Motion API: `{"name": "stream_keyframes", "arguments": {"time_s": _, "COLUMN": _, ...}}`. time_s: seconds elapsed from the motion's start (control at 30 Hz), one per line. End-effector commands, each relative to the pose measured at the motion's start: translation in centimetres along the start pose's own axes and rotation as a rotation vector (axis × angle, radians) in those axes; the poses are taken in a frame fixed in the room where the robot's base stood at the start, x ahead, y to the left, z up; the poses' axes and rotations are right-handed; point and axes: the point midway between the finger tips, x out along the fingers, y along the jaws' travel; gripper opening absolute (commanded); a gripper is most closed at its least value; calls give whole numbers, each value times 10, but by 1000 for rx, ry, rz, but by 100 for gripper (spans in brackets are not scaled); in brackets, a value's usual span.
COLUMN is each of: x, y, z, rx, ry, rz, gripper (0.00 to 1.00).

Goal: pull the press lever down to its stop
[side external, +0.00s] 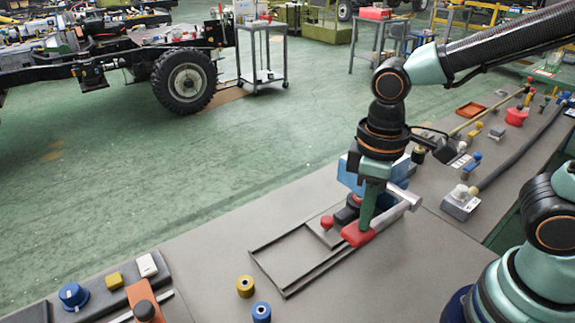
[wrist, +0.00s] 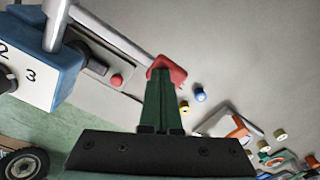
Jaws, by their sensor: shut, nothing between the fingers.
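The press has a blue body (side external: 349,174), which also shows in the wrist view (wrist: 66,75) with a white numbered face. Its lever is a grey bar (side external: 396,213) with a red grip (side external: 356,236) at the end. The bar slopes down to the left in the side view, with the grip low over the bench. In the wrist view the red grip (wrist: 176,70) lies at the fingertips. My gripper (side external: 364,226) is shut and empty, pointing down with its green fingertips at the grip. In the wrist view its tips (wrist: 160,74) overlap the grip; whether they touch cannot be told.
A low rail frame (side external: 268,262) and a red knob (side external: 327,222) lie left of the press. Yellow (side external: 245,286) and blue (side external: 261,312) rollers stand in front. A grey block with a rod (side external: 460,203) is to the right. The bench between is bare.

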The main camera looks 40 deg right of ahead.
Motion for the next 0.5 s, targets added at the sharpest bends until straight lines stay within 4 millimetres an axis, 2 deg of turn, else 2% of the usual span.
{"name": "stream_keyframes", "arguments": {"time_s": 0.5, "x": -29, "y": 0, "z": -1, "rx": 0, "ry": 4, "rz": 0, "gripper": 0}}
